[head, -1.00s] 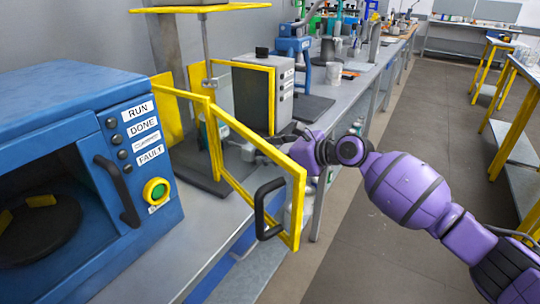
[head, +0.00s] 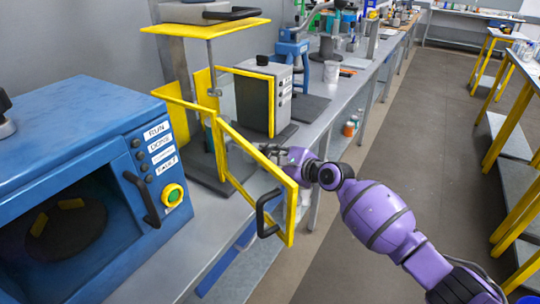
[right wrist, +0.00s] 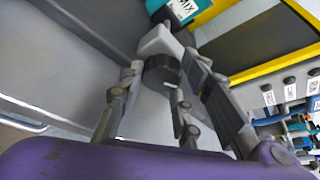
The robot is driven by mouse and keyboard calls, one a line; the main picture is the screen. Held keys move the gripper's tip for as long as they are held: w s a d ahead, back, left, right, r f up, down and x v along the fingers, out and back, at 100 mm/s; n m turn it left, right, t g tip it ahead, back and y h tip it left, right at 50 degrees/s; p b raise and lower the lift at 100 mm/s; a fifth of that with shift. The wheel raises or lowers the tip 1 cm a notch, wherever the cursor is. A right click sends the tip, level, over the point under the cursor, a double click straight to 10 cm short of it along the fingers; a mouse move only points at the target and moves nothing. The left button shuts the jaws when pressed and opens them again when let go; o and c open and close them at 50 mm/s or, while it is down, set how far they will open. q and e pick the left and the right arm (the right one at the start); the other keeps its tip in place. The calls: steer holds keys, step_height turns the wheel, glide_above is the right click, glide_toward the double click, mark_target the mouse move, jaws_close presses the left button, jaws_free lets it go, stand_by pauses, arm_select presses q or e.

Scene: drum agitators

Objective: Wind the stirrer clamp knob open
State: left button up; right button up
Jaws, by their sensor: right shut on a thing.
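In the right wrist view the black round stirrer clamp knob (right wrist: 162,70) sits in front of a pale clamp body (right wrist: 160,42). My right gripper (right wrist: 163,80) has its fingers on either side of the knob and is shut on it. In the head view my right gripper (head: 270,150) reaches in from the right behind the open yellow-framed door (head: 292,212). The knob and the fingertips are hidden there. A teal part with a MIX label (right wrist: 183,10) shows above the clamp. My left gripper is in neither view.
The yellow-framed door with its black handle (head: 262,213) stands close to my right wrist. A blue machine (head: 75,140) with a green button (head: 173,195) stands at the left. A grey box (head: 262,95) stands behind the door.

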steer(key=shift+s+a+f+n, duration=0.2)
steer(key=shift+a+f+n, duration=0.05)
steer(key=shift+f+n, duration=0.05)
steer(key=shift+f, duration=0.1)
steer(key=o, duration=1.1)
steer(key=shift+c, duration=0.2)
steer(key=shift+d, duration=0.1)
steer(key=shift+s+d+r, duration=0.1)
steer(key=shift+d+r, duration=0.05)
steer(key=shift+r, duration=0.05)
steer(key=v, duration=1.1)
steer(key=shift+s, duration=0.35)
